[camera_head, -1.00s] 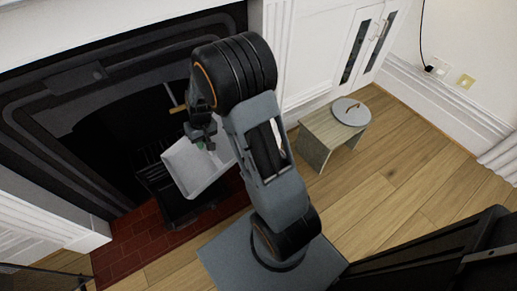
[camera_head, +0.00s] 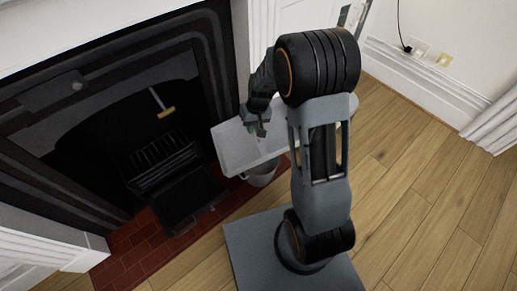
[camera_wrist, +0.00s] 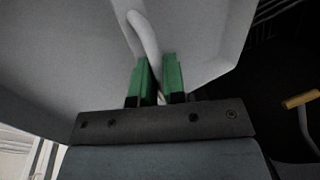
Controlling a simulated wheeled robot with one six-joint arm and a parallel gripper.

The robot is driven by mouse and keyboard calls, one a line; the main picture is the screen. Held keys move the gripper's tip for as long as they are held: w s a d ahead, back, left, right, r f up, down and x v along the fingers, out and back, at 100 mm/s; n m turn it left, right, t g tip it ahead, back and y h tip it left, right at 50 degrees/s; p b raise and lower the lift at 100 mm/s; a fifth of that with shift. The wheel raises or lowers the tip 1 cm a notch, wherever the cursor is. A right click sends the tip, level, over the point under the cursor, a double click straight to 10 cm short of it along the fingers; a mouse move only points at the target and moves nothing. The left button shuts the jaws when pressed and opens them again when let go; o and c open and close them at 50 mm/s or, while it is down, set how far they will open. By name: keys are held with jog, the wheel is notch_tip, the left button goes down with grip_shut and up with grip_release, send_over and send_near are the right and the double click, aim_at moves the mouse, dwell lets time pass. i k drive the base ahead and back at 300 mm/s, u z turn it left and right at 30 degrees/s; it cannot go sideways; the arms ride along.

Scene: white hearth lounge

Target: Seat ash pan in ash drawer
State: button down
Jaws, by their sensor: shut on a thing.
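The ash pan (camera_head: 235,150) is a pale grey shallow tray, held tilted in the air to the right of the fireplace opening. My gripper (camera_head: 258,130) is shut on its raised handle. In the wrist view, the green fingertips (camera_wrist: 160,78) close on the curved handle (camera_wrist: 145,35), and the pan (camera_wrist: 70,60) fills the upper left. The ash drawer (camera_head: 188,200) is a black open box standing out from the grate over the red hearth. It looks empty, and the pan is apart from it, to its upper right. My arm hides the pan's right end.
A pale bucket (camera_head: 262,173) stands below the pan, partly covered. A wood-handled tool (camera_head: 163,107) is inside the dark fireplace and shows in the wrist view (camera_wrist: 302,100). The red brick hearth (camera_head: 150,240) borders open wooden floor (camera_head: 430,210) at right.

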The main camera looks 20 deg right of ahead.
aim_at(188, 196)
jog(key=u, duration=0.05)
jog(key=k, duration=1.1)
jog(key=u, duration=0.9)
